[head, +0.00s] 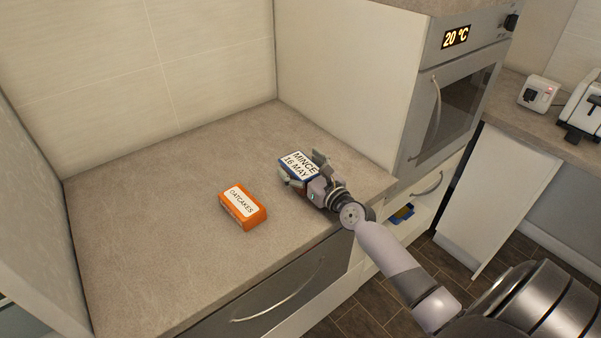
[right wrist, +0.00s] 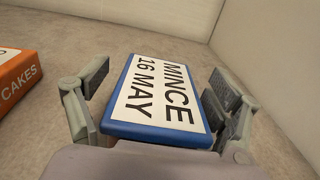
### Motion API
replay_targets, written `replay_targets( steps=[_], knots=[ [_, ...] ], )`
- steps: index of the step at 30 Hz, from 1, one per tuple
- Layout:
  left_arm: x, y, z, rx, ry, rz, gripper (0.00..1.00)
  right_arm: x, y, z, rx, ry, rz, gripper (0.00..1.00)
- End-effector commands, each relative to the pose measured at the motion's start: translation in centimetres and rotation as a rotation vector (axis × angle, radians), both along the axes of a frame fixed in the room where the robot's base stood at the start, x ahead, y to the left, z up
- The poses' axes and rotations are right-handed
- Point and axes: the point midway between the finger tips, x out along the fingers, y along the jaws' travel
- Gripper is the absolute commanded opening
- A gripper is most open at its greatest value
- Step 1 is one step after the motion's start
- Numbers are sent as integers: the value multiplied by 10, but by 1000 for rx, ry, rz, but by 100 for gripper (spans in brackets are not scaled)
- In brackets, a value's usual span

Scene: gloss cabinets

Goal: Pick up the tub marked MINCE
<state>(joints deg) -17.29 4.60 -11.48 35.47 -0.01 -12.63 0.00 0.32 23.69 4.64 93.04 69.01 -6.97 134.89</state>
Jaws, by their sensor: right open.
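The tub marked MINCE (head: 297,165) is blue with a white label reading "MINCE 16 MAY". It rests on the grey-brown counter near the right-hand cabinet wall. My right gripper (head: 304,171) is open around the tub, with one finger on each side. In the right wrist view the tub (right wrist: 156,100) lies between the two fingers of the gripper (right wrist: 158,95). A gap shows at the left finger; the right finger is close to the tub, and I cannot tell if it touches. My left gripper is not in view.
An orange OATCAKES box (head: 242,207) lies on the counter (head: 150,240), left of the tub; its edge shows in the right wrist view (right wrist: 16,82). The oven (head: 450,100) reads 20 °C. An open drawer (head: 425,205) sits below it. The counter's back left is clear.

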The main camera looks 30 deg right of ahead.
Motion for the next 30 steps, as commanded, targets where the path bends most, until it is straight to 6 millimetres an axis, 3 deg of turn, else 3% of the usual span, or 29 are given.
replay_targets(
  steps=[4,30],
  knots=[
    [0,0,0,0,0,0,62,0,0,0,0,1,0,84],
    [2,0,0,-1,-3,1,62,-1,0,-1,0,1,0,26]
  ],
)
